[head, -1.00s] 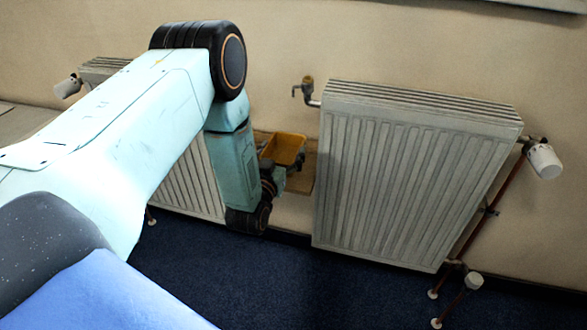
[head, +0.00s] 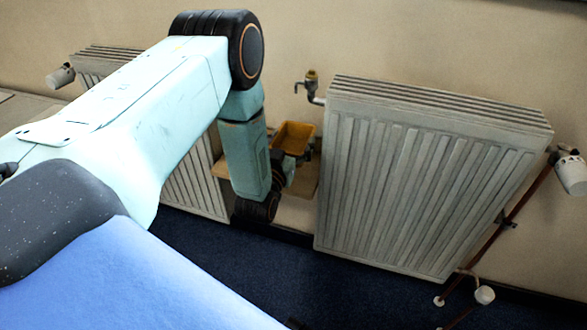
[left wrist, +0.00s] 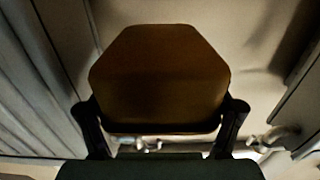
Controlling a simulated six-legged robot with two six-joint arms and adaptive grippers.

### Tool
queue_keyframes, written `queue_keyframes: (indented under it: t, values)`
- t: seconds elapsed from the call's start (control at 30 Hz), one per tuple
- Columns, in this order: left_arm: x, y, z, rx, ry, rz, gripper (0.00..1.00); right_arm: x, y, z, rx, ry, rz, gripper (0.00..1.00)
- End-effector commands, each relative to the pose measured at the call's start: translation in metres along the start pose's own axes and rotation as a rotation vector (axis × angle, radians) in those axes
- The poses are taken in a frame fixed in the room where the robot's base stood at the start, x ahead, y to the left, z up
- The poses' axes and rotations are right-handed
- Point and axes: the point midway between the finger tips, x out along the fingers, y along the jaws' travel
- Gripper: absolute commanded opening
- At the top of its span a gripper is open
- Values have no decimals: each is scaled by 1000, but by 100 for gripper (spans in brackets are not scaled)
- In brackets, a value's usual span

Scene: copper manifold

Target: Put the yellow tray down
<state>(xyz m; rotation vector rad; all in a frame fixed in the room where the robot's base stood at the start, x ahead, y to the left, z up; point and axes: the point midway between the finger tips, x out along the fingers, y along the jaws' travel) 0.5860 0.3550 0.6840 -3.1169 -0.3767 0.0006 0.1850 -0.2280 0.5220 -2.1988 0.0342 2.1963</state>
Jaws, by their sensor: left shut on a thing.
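The yellow tray (head: 295,138) is a small open box in the gap between the two radiators. My left gripper (head: 287,165) is at its near side, partly hidden by my own left arm. In the left wrist view the tray (left wrist: 160,75) looks dark brown and fills the middle, with a finger of my left gripper (left wrist: 160,125) at each lower side. The left gripper is shut on the tray. A brown shelf or board (head: 306,180) shows beneath the tray; whether they touch I cannot tell. My right gripper is not in view.
A large white radiator (head: 415,180) stands right of the tray, with a brass tap (head: 311,82) at its upper left and copper pipes (head: 520,205) at its right. Another radiator (head: 190,185) is behind my arm. Dark blue carpet (head: 240,265) lies below.

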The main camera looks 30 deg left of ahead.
Motion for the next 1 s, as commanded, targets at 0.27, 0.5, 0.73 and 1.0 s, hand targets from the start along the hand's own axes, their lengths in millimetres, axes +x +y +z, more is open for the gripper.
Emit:
queue_keyframes:
  t: [0.27,0.5,0.73,1.0]
  values:
    - [-2,0,42,1,1,0,48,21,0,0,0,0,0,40]
    - [-1,0,66,1,-1,0,48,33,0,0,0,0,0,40]
    - [1,0,79,0,0,0,48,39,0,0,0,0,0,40]
    - [2,0,82,1,0,0,48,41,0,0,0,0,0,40]
